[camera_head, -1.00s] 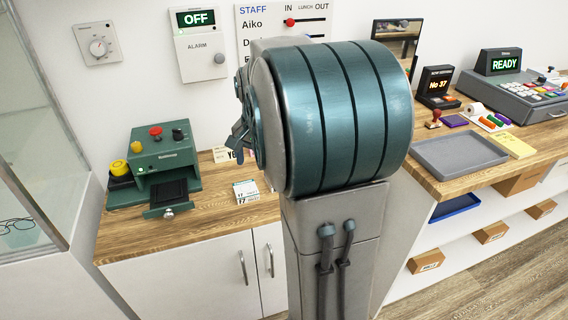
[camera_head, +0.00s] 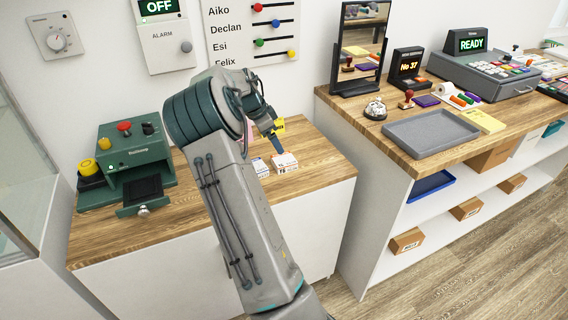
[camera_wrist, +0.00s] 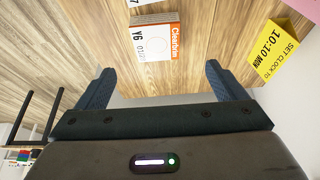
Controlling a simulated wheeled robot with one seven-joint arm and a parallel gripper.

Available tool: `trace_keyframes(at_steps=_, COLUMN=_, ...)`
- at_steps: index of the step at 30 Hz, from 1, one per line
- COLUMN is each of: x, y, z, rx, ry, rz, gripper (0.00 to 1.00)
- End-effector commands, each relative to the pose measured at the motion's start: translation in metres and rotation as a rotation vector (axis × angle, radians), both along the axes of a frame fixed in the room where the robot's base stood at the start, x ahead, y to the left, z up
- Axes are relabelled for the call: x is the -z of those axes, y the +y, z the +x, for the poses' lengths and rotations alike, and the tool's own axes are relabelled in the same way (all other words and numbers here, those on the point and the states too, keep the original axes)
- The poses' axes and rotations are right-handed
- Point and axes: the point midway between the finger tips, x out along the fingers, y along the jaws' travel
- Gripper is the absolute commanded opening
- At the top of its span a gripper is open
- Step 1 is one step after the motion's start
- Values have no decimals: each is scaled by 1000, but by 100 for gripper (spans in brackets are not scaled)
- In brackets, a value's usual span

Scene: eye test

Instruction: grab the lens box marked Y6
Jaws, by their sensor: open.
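In the head view, the orange-marked box (camera_head: 285,161) below my gripper appears to be the same one. My gripper (camera_wrist: 160,72) is open and empty, its two fingers apart, with the box ahead of the gap and not between them. In the head view my gripper (camera_head: 273,139) hangs just above and behind the boxes. A second box (camera_wrist: 150,2), its mark ending in 7, is cut off at the top.
A yellow note (camera_wrist: 280,50) reading "SET CLOCK TO 10:10 MON" stands beside the Y6 box. A green machine (camera_head: 133,160) stands at the counter's left. A grey tray (camera_head: 430,135) lies on the right-hand counter. The counter front right of the boxes is clear.

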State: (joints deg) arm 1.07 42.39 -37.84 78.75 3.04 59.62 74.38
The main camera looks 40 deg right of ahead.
Motion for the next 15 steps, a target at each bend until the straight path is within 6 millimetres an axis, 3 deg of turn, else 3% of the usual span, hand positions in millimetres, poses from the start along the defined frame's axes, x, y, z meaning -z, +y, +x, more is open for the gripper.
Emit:
trace_keyframes(at_steps=3, x=21, y=-9, z=-3, rx=1, ry=2, rz=0, gripper=91)
trace_keyframes(at_steps=15, x=59, y=-21, z=-11, rx=-1, ry=3, rz=2, gripper=91)
